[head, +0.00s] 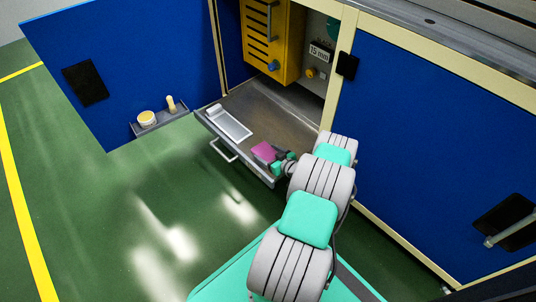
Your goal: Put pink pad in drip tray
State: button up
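The pink pad (265,151) is a small flat pink piece at the front right of a pulled-out grey metal drawer (272,118) at the cabinet's foot. My gripper (280,159) comes in from the right, right at the pad's edge. Its fingers are small and partly hidden, so I cannot tell whether they grip the pad. I cannot tell whether the pad rests on the drawer or is just above it. A shallow pale tray (229,123) lies in the left part of the drawer. I cannot tell which of the two is the drip tray.
The drawer has a front handle (223,151). A yellow slotted unit (272,42) stands above it. An open blue door (125,60) on the left carries a shelf with a round tub (147,119) and a small bottle (171,104). A blue panel (430,130) borders the right.

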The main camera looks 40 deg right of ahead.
jog(key=shift+o, duration=1.1)
